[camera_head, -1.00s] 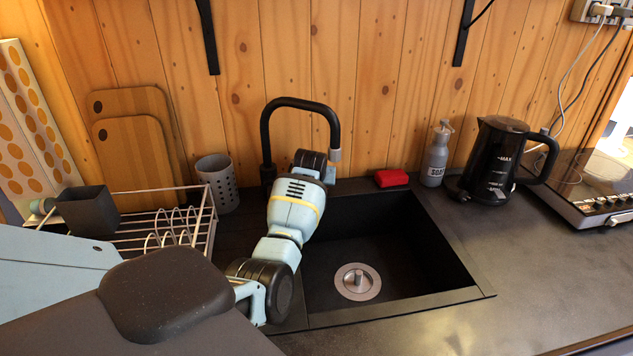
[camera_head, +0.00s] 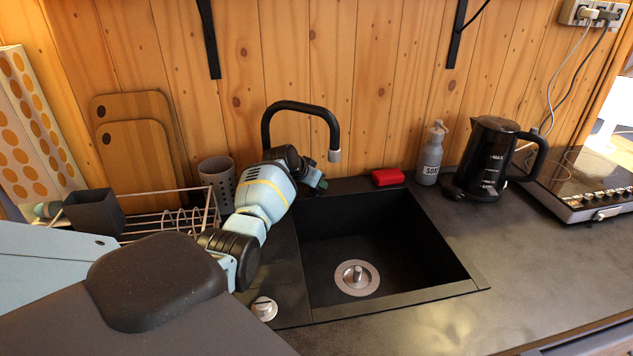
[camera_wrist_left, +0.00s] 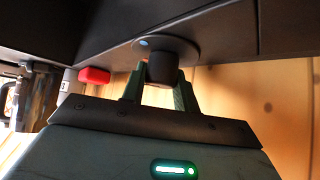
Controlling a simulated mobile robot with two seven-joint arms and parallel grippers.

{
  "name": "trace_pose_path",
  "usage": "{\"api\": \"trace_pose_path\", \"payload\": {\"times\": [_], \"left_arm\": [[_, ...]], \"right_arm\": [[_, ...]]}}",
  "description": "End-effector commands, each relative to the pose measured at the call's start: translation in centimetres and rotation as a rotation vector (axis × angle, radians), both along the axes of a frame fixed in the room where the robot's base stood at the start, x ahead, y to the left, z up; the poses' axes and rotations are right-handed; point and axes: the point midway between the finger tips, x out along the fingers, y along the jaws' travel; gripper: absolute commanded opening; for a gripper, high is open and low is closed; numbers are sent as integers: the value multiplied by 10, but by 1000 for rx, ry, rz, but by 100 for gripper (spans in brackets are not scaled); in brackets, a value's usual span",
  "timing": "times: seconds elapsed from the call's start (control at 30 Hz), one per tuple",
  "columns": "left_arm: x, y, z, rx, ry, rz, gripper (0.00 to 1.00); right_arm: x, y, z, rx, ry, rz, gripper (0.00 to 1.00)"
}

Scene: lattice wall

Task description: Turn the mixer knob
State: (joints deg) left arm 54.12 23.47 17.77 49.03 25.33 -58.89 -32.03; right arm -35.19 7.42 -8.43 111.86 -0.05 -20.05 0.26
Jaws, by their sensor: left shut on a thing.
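The black mixer knob (camera_wrist_left: 162,66) shows in the left wrist view, on a round base with a small blue mark. My left gripper (camera_wrist_left: 159,88) has a dark green finger on each side of it and is shut on it. In the head view my left gripper (camera_head: 320,184) is at the back left of the sink, beside the black faucet (camera_head: 300,106). There my arm hides the knob and the foot of the faucet. My right gripper is not in view.
The black sink (camera_head: 420,300) lies right of my left arm. A dish rack (camera_head: 165,222) and a grey holder (camera_head: 217,180) are on the left.

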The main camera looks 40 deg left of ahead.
Motion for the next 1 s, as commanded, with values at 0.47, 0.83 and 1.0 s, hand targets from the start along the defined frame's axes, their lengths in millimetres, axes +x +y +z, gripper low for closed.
{"api": "trace_pose_path", "payload": {"times": [0.47, 0.83, 1.0], "left_arm": [[0, 0, -1, 1, 3, -49, 7], [0, 0, -1, 0, 2, -48, 52], [0, 0, 0, 0, 1, -48, 52]], "right_arm": [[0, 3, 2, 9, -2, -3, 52], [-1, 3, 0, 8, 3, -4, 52], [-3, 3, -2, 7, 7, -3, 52]]}}
